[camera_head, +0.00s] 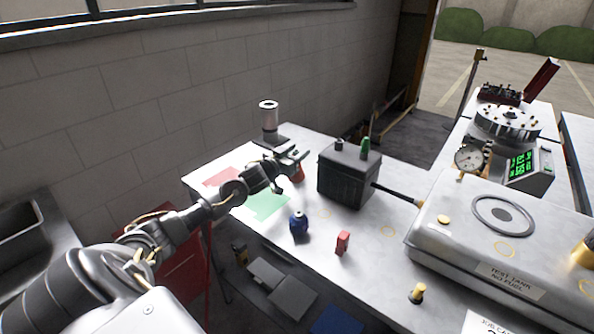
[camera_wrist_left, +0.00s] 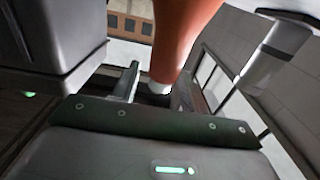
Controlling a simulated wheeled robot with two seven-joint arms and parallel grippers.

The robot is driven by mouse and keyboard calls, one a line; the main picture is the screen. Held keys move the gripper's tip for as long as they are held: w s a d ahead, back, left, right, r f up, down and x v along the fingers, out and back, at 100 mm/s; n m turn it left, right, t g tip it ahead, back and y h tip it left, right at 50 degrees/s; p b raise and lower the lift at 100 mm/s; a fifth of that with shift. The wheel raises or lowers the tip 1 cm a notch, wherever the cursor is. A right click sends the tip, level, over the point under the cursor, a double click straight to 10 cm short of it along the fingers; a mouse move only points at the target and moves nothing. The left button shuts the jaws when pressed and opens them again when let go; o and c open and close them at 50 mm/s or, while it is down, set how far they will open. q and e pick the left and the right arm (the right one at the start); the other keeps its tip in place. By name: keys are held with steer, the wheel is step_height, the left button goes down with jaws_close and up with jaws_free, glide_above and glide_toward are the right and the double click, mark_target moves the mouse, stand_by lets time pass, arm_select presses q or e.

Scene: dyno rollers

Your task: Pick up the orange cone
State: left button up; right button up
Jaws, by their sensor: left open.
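The orange cone (camera_wrist_left: 184,38) fills the top middle of the left wrist view, its lower part between the two finger lines. In the head view only a small orange-red part of the cone (camera_head: 297,174) shows, beside the black box and partly hidden by my gripper. My left gripper (camera_head: 291,160) is open at the cone, over the back of the table. Its fingers (camera_wrist_left: 158,88) stand apart in the wrist view; I cannot tell whether they touch the cone. My right gripper is in neither view.
A black battery-like box (camera_head: 346,177) stands close right of the gripper. A white-grey cylinder (camera_head: 268,118) stands behind it. A blue object (camera_head: 299,224) and a red block (camera_head: 343,243) stand nearer. Red and green patches (camera_head: 268,206) mark the table's left side.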

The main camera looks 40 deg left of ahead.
arm_select(q)
jaws_close()
steer(key=shift+r, duration=0.15)
steer(key=shift+r, duration=0.25)
step_height(320, 180, up, 2)
steer(key=shift+r, duration=0.2)
steer(key=s+d+r, duration=0.7)
steer(key=s+r, duration=0.3)
steer(key=s, duration=0.2)
steer(key=shift+b, duration=0.4)
